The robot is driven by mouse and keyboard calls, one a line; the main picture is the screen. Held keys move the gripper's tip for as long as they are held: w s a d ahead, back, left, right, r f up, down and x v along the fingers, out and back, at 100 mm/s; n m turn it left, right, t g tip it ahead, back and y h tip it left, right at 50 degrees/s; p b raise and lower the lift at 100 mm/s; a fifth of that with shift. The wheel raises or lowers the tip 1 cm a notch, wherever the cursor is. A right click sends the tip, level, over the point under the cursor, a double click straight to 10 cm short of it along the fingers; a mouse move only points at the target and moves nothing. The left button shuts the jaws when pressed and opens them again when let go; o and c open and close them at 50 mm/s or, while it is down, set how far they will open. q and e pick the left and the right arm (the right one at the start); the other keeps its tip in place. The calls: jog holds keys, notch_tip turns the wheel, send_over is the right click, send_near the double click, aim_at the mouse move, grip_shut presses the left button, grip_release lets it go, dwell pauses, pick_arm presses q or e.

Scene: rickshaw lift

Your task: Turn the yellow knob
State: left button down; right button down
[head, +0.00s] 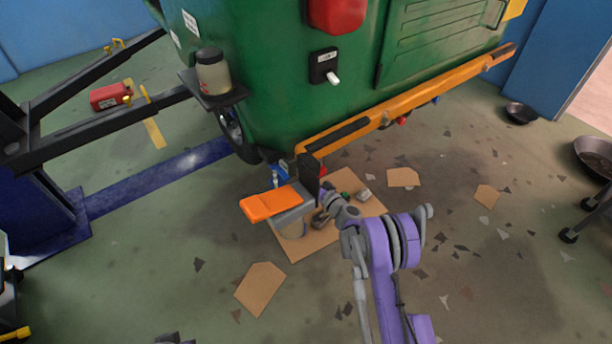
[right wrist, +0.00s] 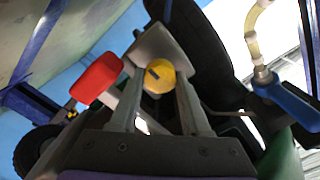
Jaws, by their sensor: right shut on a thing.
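The yellow knob (right wrist: 159,76) is round with a dark slot in its face. In the right wrist view it sits between the two grey fingers of my right gripper (right wrist: 160,85), which are shut on it. In the head view my purple right arm reaches under the orange bar, and my right gripper (head: 323,218) is beside a grey block with a flat orange piece. The knob cannot be made out in the head view. My left gripper is not in view.
The green rickshaw body (head: 290,90) stands above, with an orange bar (head: 400,102) along its lower edge. A red lever (right wrist: 97,78) and a blue-handled valve (right wrist: 288,100) flank the knob. Cardboard pieces (head: 261,288) lie on the floor. A jar (head: 213,72) sits on a bracket.

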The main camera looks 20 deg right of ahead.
jog(key=shift+c, duration=1.8)
grip_release()
jog(key=v, duration=1)
jog(key=shift+s+p, duration=0.35)
jog(key=shift+s, duration=0.05)
jog(key=shift+d+r, duration=0.1)
jog(key=shift+d, duration=0.1)
